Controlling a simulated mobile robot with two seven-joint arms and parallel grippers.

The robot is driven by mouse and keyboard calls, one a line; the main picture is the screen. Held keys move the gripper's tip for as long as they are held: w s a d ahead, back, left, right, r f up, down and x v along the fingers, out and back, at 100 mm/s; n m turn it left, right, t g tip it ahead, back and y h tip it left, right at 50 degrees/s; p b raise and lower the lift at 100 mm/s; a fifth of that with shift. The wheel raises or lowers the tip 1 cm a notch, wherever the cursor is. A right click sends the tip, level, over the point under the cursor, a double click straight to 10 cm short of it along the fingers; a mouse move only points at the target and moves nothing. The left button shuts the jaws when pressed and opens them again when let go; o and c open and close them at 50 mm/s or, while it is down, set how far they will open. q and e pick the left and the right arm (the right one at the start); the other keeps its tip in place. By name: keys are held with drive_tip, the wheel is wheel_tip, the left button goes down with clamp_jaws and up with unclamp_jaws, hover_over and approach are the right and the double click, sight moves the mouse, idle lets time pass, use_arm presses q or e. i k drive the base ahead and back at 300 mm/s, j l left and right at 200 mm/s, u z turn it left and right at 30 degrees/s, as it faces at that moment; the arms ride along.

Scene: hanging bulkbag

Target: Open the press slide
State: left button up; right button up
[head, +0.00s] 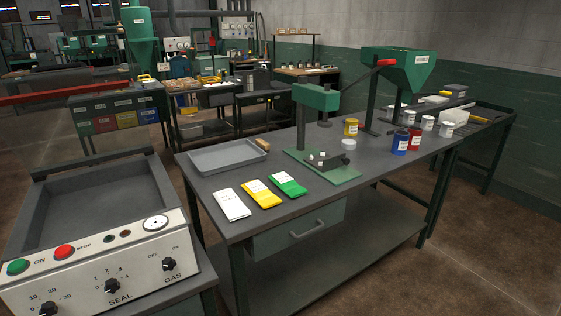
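A green bench press stands on the grey worktable (225,222). Its green head (316,97) overhangs a green base plate (312,174), with a dark ram under the head. A dark block (329,163) with small white pieces sits low on the base plate. It may be the press slide, but it is too small to tell whether it is open or shut. Neither of my grippers is in view.
On the worktable are a grey tray (222,163), white (231,204), yellow (262,194) and green (287,184) packets, and several cans, including a blue one (400,142). A green hopper (400,68) stands behind. A control panel (90,272) fills the lower left.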

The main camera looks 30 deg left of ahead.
sight(324, 162)
drive_tip(key=u, duration=0.8)
drive_tip(key=i+l+u, duration=0.2)
drive_tip(key=u, duration=0.25)
drive_tip(key=i+l+u, duration=0.2)
drive_tip(key=u, duration=0.25)
drive_tip(key=i+l, duration=0.1)
drive_tip(key=l, duration=0.2)
drive_tip(key=i+l+u, duration=0.15)
drive_tip(key=l, duration=0.45)
drive_tip(key=i+u, duration=0.05)
